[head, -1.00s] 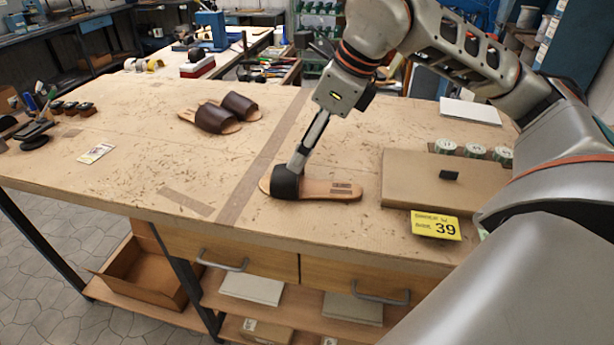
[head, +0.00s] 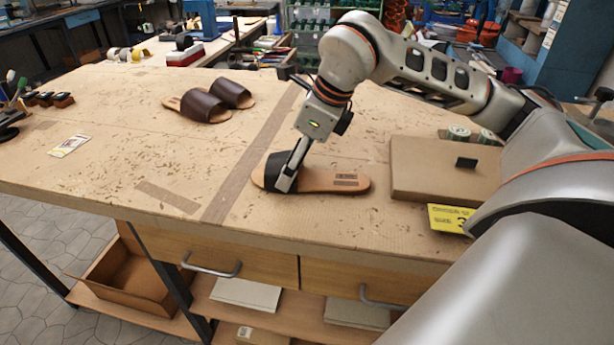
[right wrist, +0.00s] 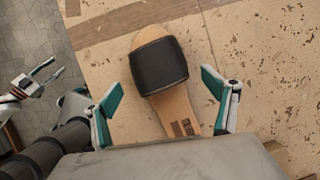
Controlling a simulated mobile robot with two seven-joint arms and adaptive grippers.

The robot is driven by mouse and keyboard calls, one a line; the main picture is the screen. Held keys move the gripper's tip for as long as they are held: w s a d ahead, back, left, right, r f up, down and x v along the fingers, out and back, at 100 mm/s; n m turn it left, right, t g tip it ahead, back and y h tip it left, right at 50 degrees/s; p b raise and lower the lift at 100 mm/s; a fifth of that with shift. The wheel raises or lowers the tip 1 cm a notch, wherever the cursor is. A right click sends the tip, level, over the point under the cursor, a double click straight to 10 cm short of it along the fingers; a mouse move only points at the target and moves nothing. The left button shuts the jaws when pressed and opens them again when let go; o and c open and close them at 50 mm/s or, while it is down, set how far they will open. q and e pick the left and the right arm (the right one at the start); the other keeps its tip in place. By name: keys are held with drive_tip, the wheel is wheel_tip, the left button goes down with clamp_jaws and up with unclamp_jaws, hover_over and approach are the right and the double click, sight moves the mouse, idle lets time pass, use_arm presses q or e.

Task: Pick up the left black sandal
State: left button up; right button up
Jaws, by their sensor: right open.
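A sandal with a wide black strap and tan sole (head: 330,181) lies flat on the workbench, sole down, strap end to the left. In the head view my right gripper (head: 290,178) is low at its strap, partly covering it. In the right wrist view the sandal (right wrist: 156,62) lies between the spread fingers of my right gripper (right wrist: 163,88), with gaps on both sides, and the gripper holds nothing. My left gripper (right wrist: 35,80) shows at the left of the right wrist view, away from the sandal; its jaw state is unclear. It is out of the head view.
A pair of dark brown sandals (head: 210,101) lies further back on the workbench (head: 110,150). A cardboard box (head: 440,165) with a yellow size card (head: 447,218) in front stands right of the black sandal. A small card (head: 68,146) lies at left. The bench between is clear.

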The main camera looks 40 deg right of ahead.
drive_tip(key=shift+x, duration=1)
drive_tip(key=c, duration=1.6)
drive_tip(key=shift+r, duration=0.1)
wheel_tip(320, 180, up, 20)
drive_tip(key=p, duration=0.3)
